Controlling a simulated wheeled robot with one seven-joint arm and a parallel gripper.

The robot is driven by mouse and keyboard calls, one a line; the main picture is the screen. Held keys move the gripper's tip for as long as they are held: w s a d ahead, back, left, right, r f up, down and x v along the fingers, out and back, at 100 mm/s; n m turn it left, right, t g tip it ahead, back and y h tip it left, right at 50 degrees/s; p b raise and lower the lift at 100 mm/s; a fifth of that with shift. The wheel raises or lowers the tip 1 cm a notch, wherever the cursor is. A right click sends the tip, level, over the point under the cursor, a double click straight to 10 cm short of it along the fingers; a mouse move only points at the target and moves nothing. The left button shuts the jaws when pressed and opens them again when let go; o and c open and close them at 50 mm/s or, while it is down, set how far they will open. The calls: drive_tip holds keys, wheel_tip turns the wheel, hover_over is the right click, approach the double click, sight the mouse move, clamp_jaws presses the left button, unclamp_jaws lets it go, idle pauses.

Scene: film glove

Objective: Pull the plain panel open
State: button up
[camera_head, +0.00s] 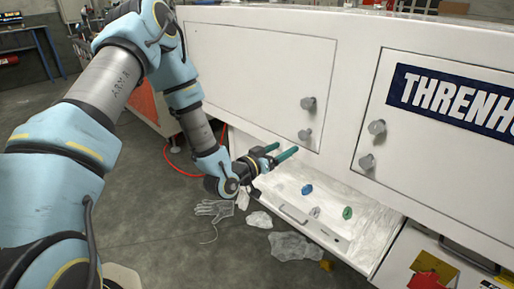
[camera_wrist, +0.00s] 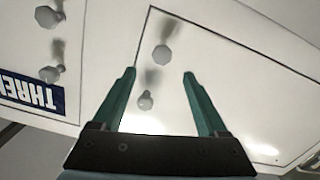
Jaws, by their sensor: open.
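The plain panel (camera_head: 250,70) is a blank white door on the white machine front, flush and closed. It bears two grey knobs, an upper one (camera_head: 308,104) and a lower one (camera_head: 304,134), near its right edge. My gripper (camera_head: 284,151) is open and empty, its green fingers pointing toward the panel's lower part. In the wrist view the plain panel (camera_wrist: 240,90) fills the middle. One knob (camera_wrist: 162,53) lies beyond the fingertips and the other (camera_wrist: 145,100) appears between the fingers of my gripper (camera_wrist: 159,74). Contact with either knob cannot be told.
A lettered panel (camera_head: 432,140) with two knobs is at right. Below, an open drawer (camera_head: 365,255) sticks out, holding a blue piece (camera_head: 307,189) and a green piece (camera_head: 347,212). A glove (camera_head: 213,209), clear film (camera_head: 294,247) and a red hose (camera_head: 180,165) lie on the floor.

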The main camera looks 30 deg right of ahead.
sight(302, 136)
drive_tip(key=shift+h, duration=0.3)
drive_tip(key=x, duration=0.3)
drive_tip(key=p+x, duration=0.1)
drive_tip(key=x, duration=0.2)
drive_tip(key=p+x, duration=0.1)
drive_tip(key=x, duration=0.3)
drive_tip(key=shift+w+f, duration=0.15)
drive_tip(key=shift+w, duration=0.15)
clamp_jaws()
idle(0.8)
